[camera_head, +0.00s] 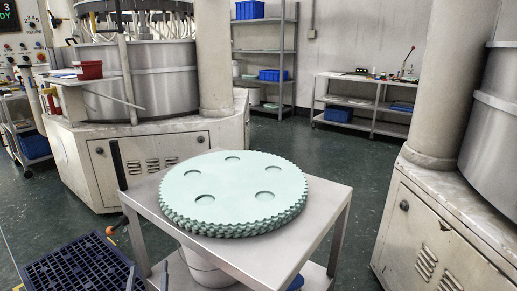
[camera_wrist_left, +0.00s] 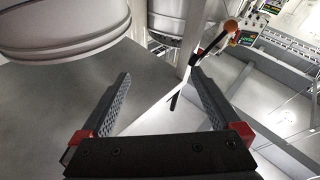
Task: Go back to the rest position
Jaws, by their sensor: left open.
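My left gripper (camera_wrist_left: 160,73) shows in the left wrist view, its two dark ridged fingers spread apart with red blocks at their bases. It is open and nothing is held between the fingers. A flat grey surface and a dark-handled lever with an orange knob (camera_wrist_left: 231,26) lie beyond the fingertips. A stack of pale green toothed discs (camera_head: 235,185) with round holes lies on a metal trolley (camera_head: 325,215) in front of me. My right gripper is not in view.
A lapping machine (camera_head: 140,80) stands at the back left, and another machine (camera_head: 430,230) stands close on the right. A dark blue grid crate (camera_head: 75,268) is at the lower left. Shelving (camera_head: 265,45) and a low bench (camera_head: 365,103) stand behind. Green floor (camera_head: 345,160) is clear behind the trolley.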

